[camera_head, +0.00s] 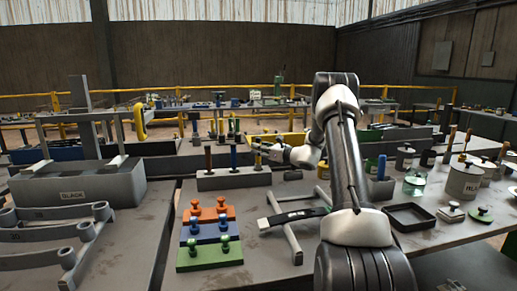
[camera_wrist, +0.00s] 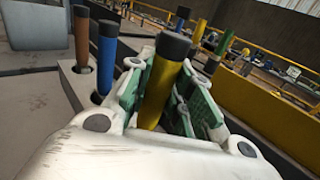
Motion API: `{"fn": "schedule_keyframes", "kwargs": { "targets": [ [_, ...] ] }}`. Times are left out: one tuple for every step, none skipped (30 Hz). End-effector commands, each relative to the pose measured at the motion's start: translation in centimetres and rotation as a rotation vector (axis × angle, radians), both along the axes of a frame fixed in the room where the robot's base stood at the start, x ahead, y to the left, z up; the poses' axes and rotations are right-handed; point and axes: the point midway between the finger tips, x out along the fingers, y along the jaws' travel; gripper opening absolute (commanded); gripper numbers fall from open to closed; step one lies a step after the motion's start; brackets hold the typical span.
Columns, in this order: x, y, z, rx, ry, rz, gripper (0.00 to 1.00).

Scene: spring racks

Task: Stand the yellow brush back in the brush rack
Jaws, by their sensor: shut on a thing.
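The yellow brush (camera_wrist: 158,88), with a dark cap on its top end, stands between my gripper's green-padded fingers (camera_wrist: 160,92) in the wrist view. My gripper is shut on it. The brush's lower end is hidden behind my gripper's pale body. The grey brush rack (camera_head: 220,181) is a long block left of centre in the head view. It holds a brown brush (camera_head: 208,158) and a blue brush (camera_head: 233,158) upright. My gripper (camera_head: 262,150) is over the rack's right part, right of the blue brush. I cannot tell whether the yellow brush sits in a slot.
Orange, blue and green blocks with knobs (camera_head: 210,235) lie in front of the rack. A grey frame with a dark bar (camera_head: 297,216) stands to their right. A black tray (camera_head: 409,216) and several pots (camera_head: 464,180) stand on the right table.

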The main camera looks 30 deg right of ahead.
Motion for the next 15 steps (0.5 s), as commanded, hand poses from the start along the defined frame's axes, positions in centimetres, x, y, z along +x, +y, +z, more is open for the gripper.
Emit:
{"fn": "schedule_keyframes", "kwargs": {
  "targets": [
    [0.00, -0.01, -0.10, 0.000, 0.000, 0.000, 0.00],
    [0.00, -0.01, -0.16, 0.000, 0.000, 0.000, 0.00],
    [0.00, -0.01, -0.24, 0.000, 0.000, 0.000, 0.00],
    [0.00, -0.01, -0.30, 0.000, 0.000, 0.000, 0.00],
    [0.00, -0.01, -0.36, 0.000, 0.000, 0.000, 0.00],
    [0.00, -0.01, -0.45, 0.000, 0.000, 0.000, 0.00],
    [0.00, -0.01, -0.51, 0.000, 0.000, 0.000, 0.00],
    [0.00, -0.01, -0.58, 0.000, 0.000, 0.000, 0.00],
    [0.00, -0.01, -0.66, 0.000, 0.000, 0.000, 0.00],
    [0.01, -0.01, -0.72, 0.000, 0.000, 0.000, 0.00],
    [0.01, -0.01, -0.79, 0.000, 0.000, 0.000, 0.00],
    [0.01, -0.01, -0.87, 0.000, 0.000, 0.000, 0.00],
    [0.01, -0.01, -0.93, 0.000, 0.000, 0.000, 0.00],
    [0.01, -0.01, -0.99, 0.000, 0.000, 0.000, 0.00],
    [0.01, -0.01, -1.07, 0.000, 0.000, 0.000, 0.00]
  ]
}}
